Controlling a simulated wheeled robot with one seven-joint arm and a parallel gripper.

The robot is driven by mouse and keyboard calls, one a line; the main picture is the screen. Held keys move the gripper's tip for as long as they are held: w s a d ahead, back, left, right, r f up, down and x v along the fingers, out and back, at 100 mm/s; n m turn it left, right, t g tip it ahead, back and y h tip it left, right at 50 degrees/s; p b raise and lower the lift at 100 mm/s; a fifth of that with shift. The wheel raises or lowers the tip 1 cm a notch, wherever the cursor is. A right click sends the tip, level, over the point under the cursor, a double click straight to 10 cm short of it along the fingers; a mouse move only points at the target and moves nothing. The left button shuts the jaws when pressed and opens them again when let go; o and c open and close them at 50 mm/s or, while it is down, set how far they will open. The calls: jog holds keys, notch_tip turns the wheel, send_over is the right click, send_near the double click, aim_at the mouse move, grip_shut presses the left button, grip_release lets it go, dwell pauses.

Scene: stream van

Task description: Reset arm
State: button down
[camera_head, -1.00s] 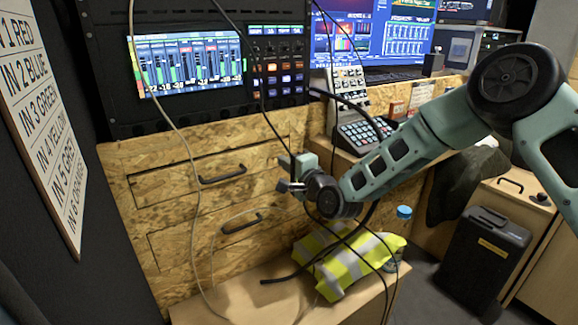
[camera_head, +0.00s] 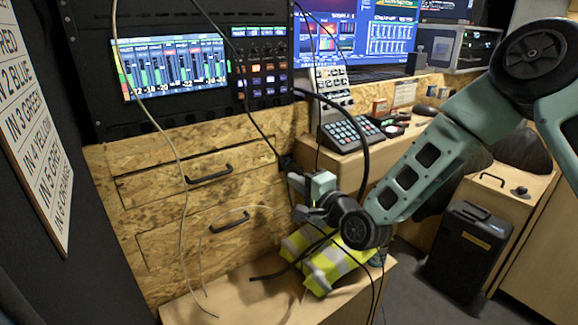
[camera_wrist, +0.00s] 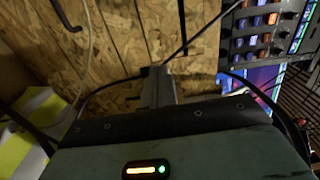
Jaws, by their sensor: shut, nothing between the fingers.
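My gripper (camera_head: 301,196) is in the middle of the head view, in front of the wooden drawer fronts and above the yellow and grey vest (camera_head: 328,268). Its fingers are shut with nothing between them. In the wrist view the shut fingers (camera_wrist: 158,86) point toward the chipboard panel. My arm reaches in from the upper right of the head view, bent at the elbow. Black cables hang close around the gripper; I cannot tell whether any touch it.
A rack with a meter screen (camera_head: 172,65) stands at upper left. A black keypad (camera_head: 350,132) sits on the counter behind my arm. Drawers have black handles (camera_head: 208,174). A white cable (camera_head: 172,150) hangs at left. A black case (camera_head: 468,250) stands at right on the floor.

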jog(key=s+a+f+n+g+h, duration=0.1)
jog(key=s+a+n+g+h, duration=0.15)
jog(key=s+n+g, duration=0.85)
jog(key=s+d+r+n+g+h, duration=0.2)
jog(key=s+d+n+h, duration=0.15)
jog(key=s+d, duration=0.6)
jog(key=s+d+r+n+g+h, duration=0.1)
jog(key=s+d+n+h, duration=0.25)
jog(key=s, duration=1.15)
notch_tip(320, 180, up, 22)
jog(key=s+p, duration=0.1)
jog(key=p, duration=2.1)
jog(key=shift+s+d+g, duration=0.2)
jog(key=shift+d+g, duration=0.1)
jog(key=shift+n, duration=0.3)
